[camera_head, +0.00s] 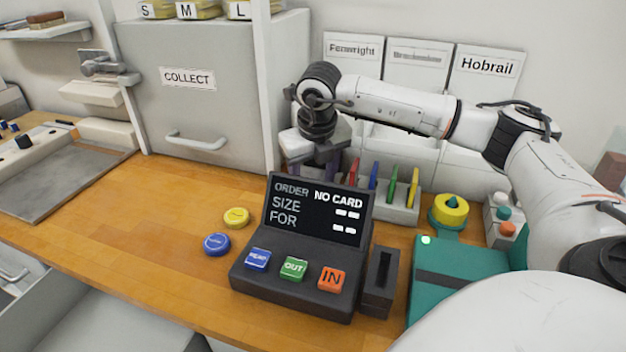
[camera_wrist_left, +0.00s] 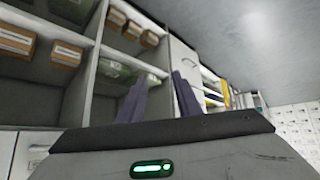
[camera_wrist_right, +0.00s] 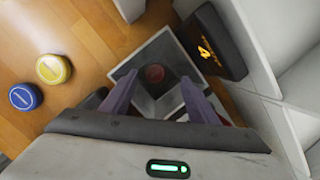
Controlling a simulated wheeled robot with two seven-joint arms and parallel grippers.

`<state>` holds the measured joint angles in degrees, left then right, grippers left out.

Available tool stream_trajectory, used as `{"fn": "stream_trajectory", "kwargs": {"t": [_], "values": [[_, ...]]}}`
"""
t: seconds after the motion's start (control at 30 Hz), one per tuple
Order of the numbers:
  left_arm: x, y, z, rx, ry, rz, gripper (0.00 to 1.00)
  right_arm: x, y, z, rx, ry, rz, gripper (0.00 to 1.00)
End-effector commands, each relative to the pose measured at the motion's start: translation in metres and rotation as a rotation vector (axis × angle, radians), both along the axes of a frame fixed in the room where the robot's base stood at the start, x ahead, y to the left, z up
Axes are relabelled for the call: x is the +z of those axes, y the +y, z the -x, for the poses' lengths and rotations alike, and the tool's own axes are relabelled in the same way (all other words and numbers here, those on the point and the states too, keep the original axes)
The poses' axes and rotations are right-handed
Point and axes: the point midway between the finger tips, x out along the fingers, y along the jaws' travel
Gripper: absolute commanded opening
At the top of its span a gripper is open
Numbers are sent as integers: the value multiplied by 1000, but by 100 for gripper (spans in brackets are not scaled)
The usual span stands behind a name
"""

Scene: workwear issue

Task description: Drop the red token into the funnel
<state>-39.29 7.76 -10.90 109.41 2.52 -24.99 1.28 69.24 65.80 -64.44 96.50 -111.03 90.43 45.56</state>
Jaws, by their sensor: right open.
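The red token (camera_wrist_right: 155,73) shows in the right wrist view as a small round disc inside the square grey funnel (camera_wrist_right: 181,68). In the head view the token is hidden and the funnel is mostly covered by my gripper. My right gripper (camera_wrist_right: 159,77) is open, its two fingers apart on either side of the token in that view. It also shows in the head view (camera_head: 313,157), pointing down behind the order terminal. I cannot tell whether the token rests on the funnel's bottom or is falling. My left gripper (camera_wrist_left: 159,76) is open and empty, facing shelves.
A yellow token (camera_head: 236,217) and a blue token (camera_head: 217,244) lie on the wooden counter. The order terminal (camera_head: 300,262) reads "NO CARD". Right of my gripper stands a card rack (camera_head: 402,214) with coloured cards. A grey COLLECT locker (camera_head: 200,110) stands behind left.

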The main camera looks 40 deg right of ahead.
Motion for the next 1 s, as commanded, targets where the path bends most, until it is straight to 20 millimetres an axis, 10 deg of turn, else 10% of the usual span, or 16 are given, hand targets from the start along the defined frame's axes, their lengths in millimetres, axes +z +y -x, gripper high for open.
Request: {"fn": "stream_trajectory", "kwargs": {"t": [0.7, 1.0], "values": [[1, 0, 0, -1, 1, 1, 31, 113, 17, 21, 3, -4, -2, 56], [1, 0, 1, -1, 2, 0, 31, 128, 19, 25, 2, 0, -1, 56]]}}
